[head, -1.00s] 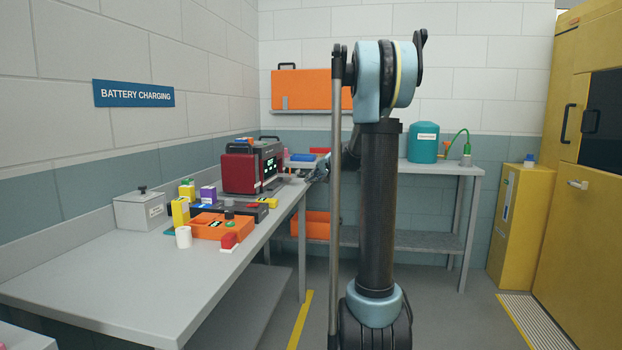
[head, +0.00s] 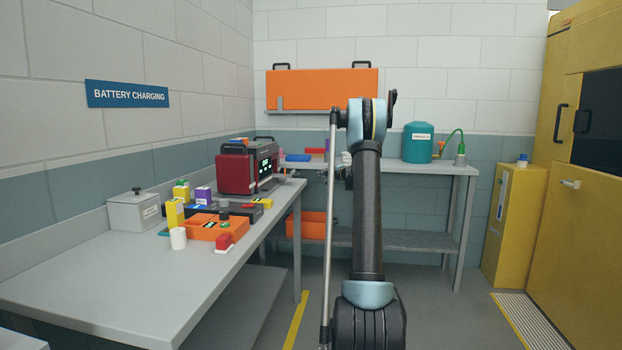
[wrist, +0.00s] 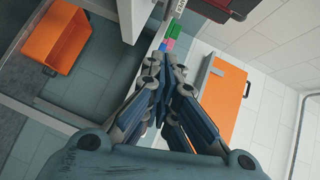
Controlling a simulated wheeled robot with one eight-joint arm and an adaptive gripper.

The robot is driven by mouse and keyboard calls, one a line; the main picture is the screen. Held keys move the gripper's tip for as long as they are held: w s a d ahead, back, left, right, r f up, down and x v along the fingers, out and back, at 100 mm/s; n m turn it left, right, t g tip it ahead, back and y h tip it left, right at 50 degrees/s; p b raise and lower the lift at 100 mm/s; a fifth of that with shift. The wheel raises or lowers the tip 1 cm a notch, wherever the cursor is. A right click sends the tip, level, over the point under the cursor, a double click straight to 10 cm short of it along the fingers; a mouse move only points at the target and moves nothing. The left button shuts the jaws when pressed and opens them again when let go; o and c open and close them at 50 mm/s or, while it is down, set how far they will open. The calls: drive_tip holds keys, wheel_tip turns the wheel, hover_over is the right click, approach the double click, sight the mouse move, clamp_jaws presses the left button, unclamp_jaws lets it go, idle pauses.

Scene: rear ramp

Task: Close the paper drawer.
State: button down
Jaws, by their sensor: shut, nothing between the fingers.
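I cannot clearly pick out a paper drawer. A red and dark machine (head: 236,170) with a lit display stands at the back of the left bench. Part of a dark red machine also shows at the top of the wrist view (wrist: 222,7), with a pale labelled strip beside it. My gripper (wrist: 167,62) is shut and empty, its fingers converging in the wrist view. I see no contact with the machine.
A teal canister (head: 417,143) stands on the back bench. An orange bin (head: 305,224) is below. A yellow cabinet (head: 512,225) stands right.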

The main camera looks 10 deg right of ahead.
sight(286, 176)
drive_tip(key=s+a+x, duration=0.1)
drive_tip(key=a+x, duration=0.1)
drive_tip(key=x, duration=1)
drive_tip(key=shift+a+f, duration=0.3)
drive_tip(key=shift+a, duration=0.1)
drive_tip(key=shift+w, duration=0.15)
drive_tip(key=w+a, duration=0.1)
drive_tip(key=a, duration=0.2)
drive_tip(key=w+a, duration=0.1)
drive_tip(key=a, duration=0.3)
drive_tip(key=w+a, duration=0.1)
drive_tip(key=a, duration=0.2)
drive_tip(key=shift+w+a, duration=0.2)
drive_tip(key=shift+w, duration=0.1)
